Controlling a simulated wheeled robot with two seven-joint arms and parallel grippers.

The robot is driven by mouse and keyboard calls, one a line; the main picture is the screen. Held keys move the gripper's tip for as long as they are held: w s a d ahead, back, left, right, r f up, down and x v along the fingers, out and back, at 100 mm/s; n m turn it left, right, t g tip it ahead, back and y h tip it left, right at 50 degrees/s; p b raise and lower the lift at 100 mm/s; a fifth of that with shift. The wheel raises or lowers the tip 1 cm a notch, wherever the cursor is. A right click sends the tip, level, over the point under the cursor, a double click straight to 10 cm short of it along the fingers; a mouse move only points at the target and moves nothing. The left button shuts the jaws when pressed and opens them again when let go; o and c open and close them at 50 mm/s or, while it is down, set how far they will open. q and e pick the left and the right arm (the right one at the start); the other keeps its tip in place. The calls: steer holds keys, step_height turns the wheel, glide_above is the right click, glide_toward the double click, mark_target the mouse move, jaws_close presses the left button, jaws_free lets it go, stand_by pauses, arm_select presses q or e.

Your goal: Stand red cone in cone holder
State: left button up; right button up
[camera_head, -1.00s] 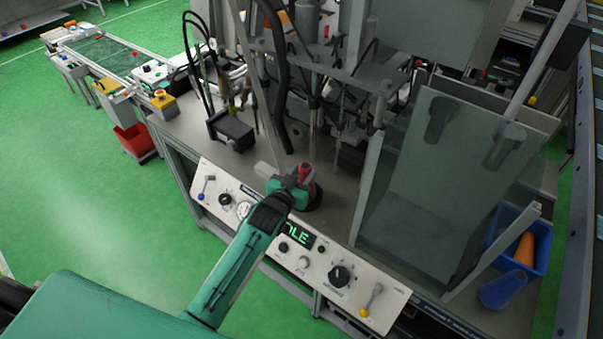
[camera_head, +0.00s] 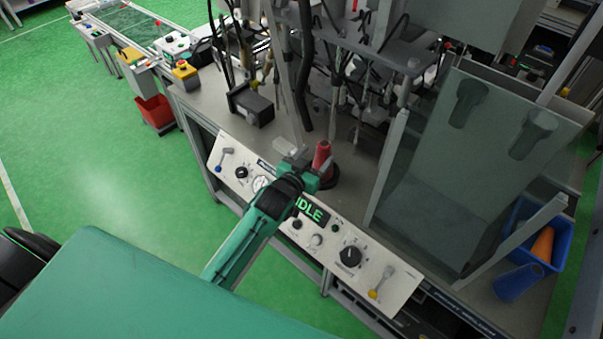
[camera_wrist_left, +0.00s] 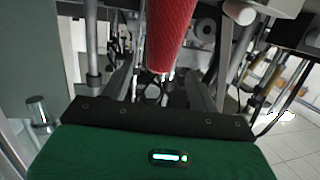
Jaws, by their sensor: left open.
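The red cone (camera_head: 322,156) stands upright on a dark round base (camera_head: 331,181), which looks like the cone holder, near the front edge of the machine bench. Its lower part is partly hidden behind my left gripper. My left gripper (camera_head: 306,161) is open, just in front and left of the cone. In the left wrist view the cone (camera_wrist_left: 170,32) shows its narrow end downward in the picture, beyond the open fingers (camera_wrist_left: 168,88). The fingers do not close on it. Whether they touch it, I cannot tell. My right gripper is not in view.
A control panel (camera_head: 320,236) with knobs runs along the bench front under my arm. A clear guard (camera_head: 450,185) stands to the right. A blue bin (camera_head: 553,262) with an orange cone (camera_head: 543,243) is at far right, a blue cone (camera_head: 518,283) beside it. Machine tubes and rods stand behind.

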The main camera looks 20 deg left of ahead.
arm_select(q)
steer(key=b+v, duration=0.1)
steer(key=v, duration=0.7)
steer(key=shift+s+b, duration=0.3)
steer(key=shift+b, duration=0.05)
